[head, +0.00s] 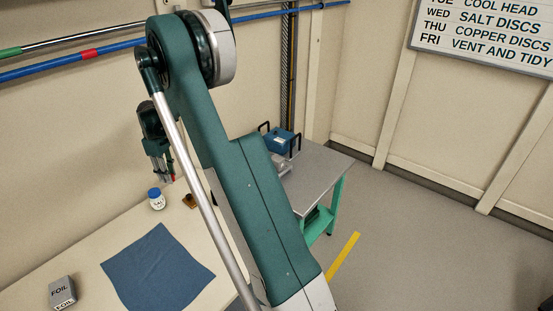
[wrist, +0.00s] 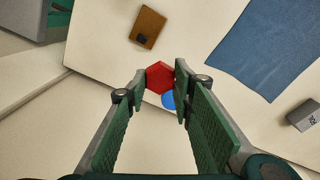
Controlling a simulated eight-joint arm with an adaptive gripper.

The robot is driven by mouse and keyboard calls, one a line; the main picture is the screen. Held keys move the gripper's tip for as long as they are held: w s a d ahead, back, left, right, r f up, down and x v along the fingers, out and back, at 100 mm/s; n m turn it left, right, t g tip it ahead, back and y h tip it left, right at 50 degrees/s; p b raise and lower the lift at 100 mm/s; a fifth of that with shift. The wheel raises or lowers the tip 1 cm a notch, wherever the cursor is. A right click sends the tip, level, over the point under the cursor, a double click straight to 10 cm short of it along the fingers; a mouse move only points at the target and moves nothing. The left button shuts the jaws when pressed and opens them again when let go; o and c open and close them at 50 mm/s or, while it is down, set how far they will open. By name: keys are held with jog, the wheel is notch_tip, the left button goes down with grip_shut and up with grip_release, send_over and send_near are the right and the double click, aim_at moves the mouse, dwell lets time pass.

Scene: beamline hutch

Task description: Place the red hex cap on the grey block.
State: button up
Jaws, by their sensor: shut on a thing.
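In the wrist view my gripper (wrist: 158,80) is shut on the red hex cap (wrist: 159,77), which sits between the fingertips. In the head view my gripper (head: 164,178) hangs above the pale table, and a small bit of the red cap (head: 173,178) shows at its tips. The cap is above the table, near a white jar (head: 156,202) with a blue lid (wrist: 168,100). A grey piece (head: 281,163) stands on the grey bench, partly hidden by my arm; I cannot tell whether it is the grey block.
A blue cloth (head: 158,265) and a grey box marked FOIL (head: 62,290) lie on the pale table (head: 100,240). A brown block (wrist: 149,27) lies near the jar. A blue box (head: 280,141) with black handles stands on the grey bench (head: 318,172).

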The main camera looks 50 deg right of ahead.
jog(key=s+d+r+m+p, duration=0.1)
jog(key=s+d, duration=0.2)
jog(key=d, duration=1.1)
jog(key=s+d+m, duration=0.2)
jog(key=s+d, duration=0.1)
jog(key=d, duration=1)
jog(key=s+d, duration=0.4)
jog(key=d, duration=0.3)
jog(key=s+d+m, duration=0.1)
jog(key=s+d, duration=0.4)
jog(key=d, duration=0.3)
jog(key=s+d+r+m+p, duration=0.1)
jog(key=s+d, duration=0.4)
jog(key=d, duration=0.3)
jog(key=shift+d, duration=0.2)
jog(key=shift+r, duration=0.1)
send_over(277, 158)
jog(key=shift+f, duration=3.1)
jog(key=shift+f, duration=0.1)
jog(key=shift+f, duration=1.8)
jog(key=shift+f, duration=0.1)
